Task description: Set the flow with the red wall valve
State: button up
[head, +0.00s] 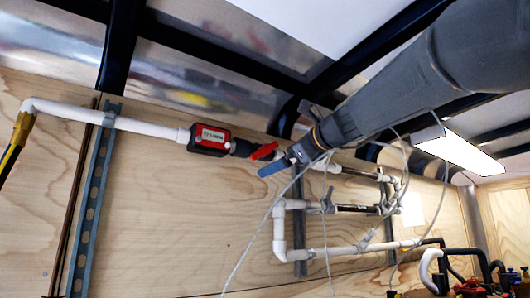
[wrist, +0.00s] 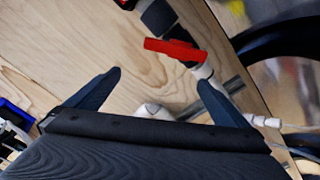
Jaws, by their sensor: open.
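The red valve handle (head: 264,151) sits on the white pipe run along the plywood wall, just right of a red and black flow meter (head: 210,139). In the wrist view the red handle (wrist: 174,50) is a flat bar lying across the pipe, beyond my fingertips and between their lines. My gripper (wrist: 158,78) is open and empty, with its two dark blue fingers spread apart. In the head view my gripper (head: 273,168) is at the handle's lower right, one blue finger showing. I cannot tell from these frames whether it touches the handle; in the wrist view a gap shows.
White pipes (head: 345,252) loop below and right of the valve. Thin pale cables hang around my arm. Metal struts (head: 88,200) stand on the plywood wall (head: 180,225). A dark ceiling beam (head: 370,45) and a lit lamp (head: 460,152) are close by my arm.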

aim_at(268, 152)
jog(key=shift+m+t+y, duration=0.3)
jog(key=w+a+r+p, duration=0.1)
jog(key=w+a+r, duration=0.1)
jog(key=w+a+r+p, duration=0.2)
jog(key=w, duration=0.1)
jog(key=shift+w+a+r, duration=0.15)
jog(key=shift+w+a, duration=0.05)
jog(key=shift+a, duration=0.15)
jog(key=c, duration=1.3)
jog(key=shift+w+d+f+n+b, duration=0.1)
jog(key=shift+f+n+b, duration=0.25)
jog(key=shift+n+b, duration=0.85)
jog(key=shift+d+r+n+b, duration=0.1)
jog(key=shift+n+b, duration=0.35)
jog(key=shift+n, duration=0.25)
jog(key=o, duration=1.3)
